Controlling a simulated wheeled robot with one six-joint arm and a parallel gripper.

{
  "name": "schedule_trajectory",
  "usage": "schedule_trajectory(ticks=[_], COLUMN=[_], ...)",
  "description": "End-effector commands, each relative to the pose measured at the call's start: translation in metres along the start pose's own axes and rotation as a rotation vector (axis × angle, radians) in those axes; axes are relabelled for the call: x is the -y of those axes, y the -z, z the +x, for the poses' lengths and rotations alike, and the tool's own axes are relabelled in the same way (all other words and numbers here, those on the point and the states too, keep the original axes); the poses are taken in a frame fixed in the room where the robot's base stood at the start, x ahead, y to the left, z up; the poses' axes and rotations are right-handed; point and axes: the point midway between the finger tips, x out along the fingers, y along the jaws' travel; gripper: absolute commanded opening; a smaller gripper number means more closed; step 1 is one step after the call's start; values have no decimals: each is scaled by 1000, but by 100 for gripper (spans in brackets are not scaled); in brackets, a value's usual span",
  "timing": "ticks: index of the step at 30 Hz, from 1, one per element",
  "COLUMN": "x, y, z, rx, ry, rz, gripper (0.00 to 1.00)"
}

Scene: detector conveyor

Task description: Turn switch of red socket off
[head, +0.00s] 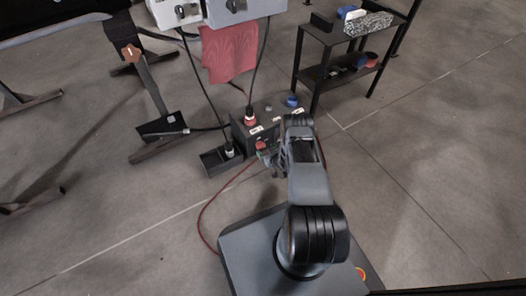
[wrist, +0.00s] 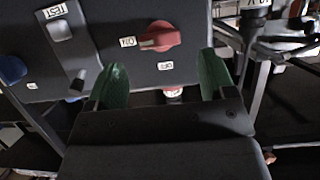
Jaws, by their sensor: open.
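The red rotary switch (wrist: 160,37) is on the dark panel of the socket box in the wrist view. Its handle lies roughly sideways, its narrow end towards a small label at left that seems to read ON. Another small label, apparently OFF, is below it. A red and white connector (wrist: 173,93) shows below the switch, partly hidden by my gripper. My gripper (wrist: 162,62) is open, its green fingers on either side below the switch, apparently empty and not closed on it. In the head view my gripper (head: 268,157) is at the dark socket box (head: 240,138), hiding part of it.
A TEST label and grey switch (wrist: 60,31) are left of the red switch, with a blue part (wrist: 12,69) farther left. A red plug (head: 250,116) with a black cable is on the box. A black shelf (head: 340,78) stands behind right. Open floor lies right.

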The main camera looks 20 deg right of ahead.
Motion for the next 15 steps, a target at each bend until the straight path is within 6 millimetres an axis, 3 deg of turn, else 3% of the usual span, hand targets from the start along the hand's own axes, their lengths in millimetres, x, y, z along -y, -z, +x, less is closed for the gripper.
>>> schedule_trajectory(ticks=[6, 15], x=[0, 0], y=[-2, 0], z=[28, 38], rx=[-1, 0], ry=[0, 0], rz=[0, 0], gripper=[77, 77])
